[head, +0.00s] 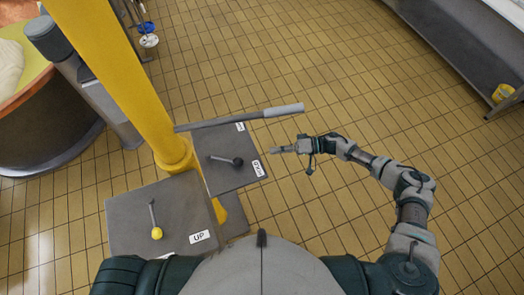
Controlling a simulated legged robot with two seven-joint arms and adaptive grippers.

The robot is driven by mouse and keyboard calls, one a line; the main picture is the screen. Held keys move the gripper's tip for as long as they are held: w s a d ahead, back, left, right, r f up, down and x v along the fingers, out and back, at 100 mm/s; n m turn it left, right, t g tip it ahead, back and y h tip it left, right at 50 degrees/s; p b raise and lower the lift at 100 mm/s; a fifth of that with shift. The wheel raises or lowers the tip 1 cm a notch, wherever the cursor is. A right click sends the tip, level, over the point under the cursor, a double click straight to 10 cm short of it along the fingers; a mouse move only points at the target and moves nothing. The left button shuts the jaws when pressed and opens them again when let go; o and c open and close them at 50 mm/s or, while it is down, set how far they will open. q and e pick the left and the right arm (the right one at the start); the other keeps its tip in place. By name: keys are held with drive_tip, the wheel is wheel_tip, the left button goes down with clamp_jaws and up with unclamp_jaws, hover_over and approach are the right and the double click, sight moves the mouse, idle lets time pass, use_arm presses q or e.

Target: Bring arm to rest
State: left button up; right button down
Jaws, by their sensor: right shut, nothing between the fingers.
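My right arm reaches out on the right side of the head view and bends back toward the middle. My right gripper (284,149) is shut and empty, pointing left. It is just right of a grey control panel (222,177) and appears apart from the black-knobbed lever (226,160) on it. I cannot tell its exact height over the panel. My left gripper is out of view.
A yellow post (125,75) carries the panel. A grey bar (240,116) sticks out above it. A lower panel marked UP (178,213) has a yellow-knobbed lever (156,231). A vat (45,120) stands at left, a grey bench (455,45) at upper right. Tiled floor between is clear.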

drive_tip(key=shift+d, duration=0.5)
drive_tip(key=shift+a, duration=0.1)
